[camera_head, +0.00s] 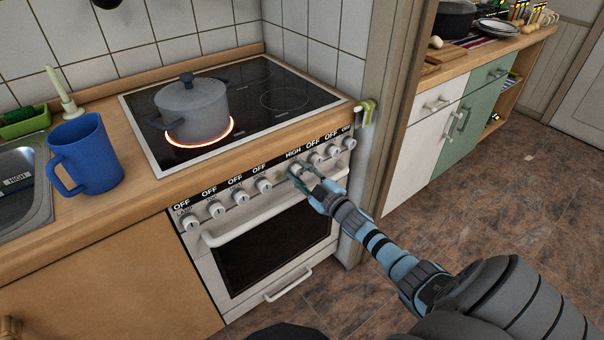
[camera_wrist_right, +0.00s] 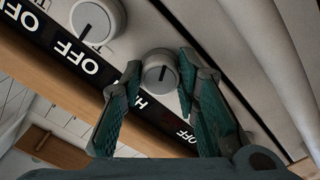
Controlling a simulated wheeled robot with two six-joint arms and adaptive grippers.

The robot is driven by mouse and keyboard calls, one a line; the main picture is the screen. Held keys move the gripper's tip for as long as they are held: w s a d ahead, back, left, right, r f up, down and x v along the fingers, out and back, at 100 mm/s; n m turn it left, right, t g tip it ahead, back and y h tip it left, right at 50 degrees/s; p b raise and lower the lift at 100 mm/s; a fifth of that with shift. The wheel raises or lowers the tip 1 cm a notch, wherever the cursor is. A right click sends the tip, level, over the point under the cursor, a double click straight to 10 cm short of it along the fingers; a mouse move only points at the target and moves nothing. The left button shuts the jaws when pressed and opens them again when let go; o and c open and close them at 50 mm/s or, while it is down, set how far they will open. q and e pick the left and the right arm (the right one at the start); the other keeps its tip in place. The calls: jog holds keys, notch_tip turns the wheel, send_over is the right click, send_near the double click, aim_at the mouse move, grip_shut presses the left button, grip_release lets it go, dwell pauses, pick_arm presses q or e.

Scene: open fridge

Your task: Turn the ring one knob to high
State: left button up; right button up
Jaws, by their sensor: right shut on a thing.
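The stove's front panel (camera_head: 240,185) carries a row of round knobs with labels above them. One knob (camera_head: 296,168), right of the row's middle, is labelled HIGH; the other labels I can read say OFF. My right gripper (camera_head: 306,180) is at the HIGH knob. In the right wrist view its two green fingers (camera_wrist_right: 160,92) are on either side of that knob (camera_wrist_right: 159,72), shut on it. One ring under the grey pot (camera_head: 193,110) glows orange. My left gripper is not in view.
The oven handle (camera_head: 275,212) sticks out below the knobs. A blue jug (camera_head: 90,155) stands on the wooden counter (camera_head: 125,195) left of the hob.

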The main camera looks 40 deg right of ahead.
jog(key=o, duration=1.2)
jog(key=shift+c, duration=0.2)
jog(key=s, duration=1.2)
jog(key=shift+a, duration=0.15)
